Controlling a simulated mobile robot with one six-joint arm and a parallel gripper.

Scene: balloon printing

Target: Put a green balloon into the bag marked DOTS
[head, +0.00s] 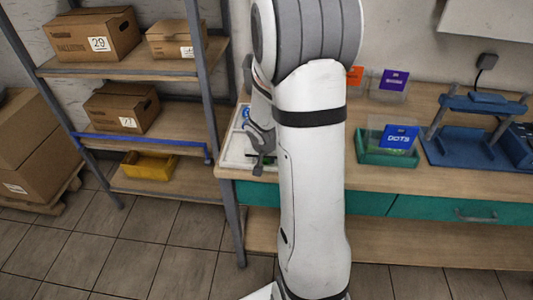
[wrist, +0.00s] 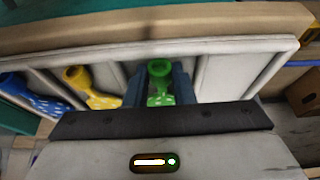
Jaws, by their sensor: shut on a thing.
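A green balloon (wrist: 159,72) with pale dots stands between the two blue fingers of my gripper (wrist: 160,88) in the wrist view. The fingers are shut on it. The balloon is at a compartment of the white divided tray (wrist: 215,46); I cannot tell whether it is lifted. In the head view my gripper (head: 258,168) is low over the white tray (head: 232,158) at the table's left end, and the balloon cannot be made out. The clear bag marked DOTS (head: 401,138) stands in a green holder (head: 375,157) to the right of my arm.
A yellow balloon (wrist: 77,78) and a blue balloon (wrist: 14,82) lie in compartments to the left in the wrist view. A bag with a purple label (head: 394,80) and an orange label (head: 355,75) stand behind DOTS. A blue stand (head: 470,148) is at right.

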